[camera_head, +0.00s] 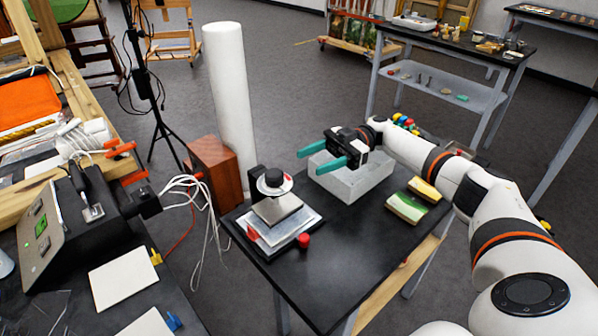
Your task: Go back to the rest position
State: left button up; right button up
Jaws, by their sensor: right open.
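My right gripper (321,156) reaches in from the right on a white arm with orange bands. Its two teal fingers are apart, with nothing between them. It hovers over or just in front of a light grey block-like box (352,181) on the small black table (330,255); I cannot tell whether it touches the box. My left gripper and left arm are not in this view.
A metal device with a black knob (273,182) stands left on the black table. Green-and-yellow sponges (408,207) lie at its right. A white column (230,95) and a brown wooden box (215,170) stand behind. A cluttered bench with a control unit (60,235) is at left.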

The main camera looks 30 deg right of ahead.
jog(key=shift+d, duration=0.5)
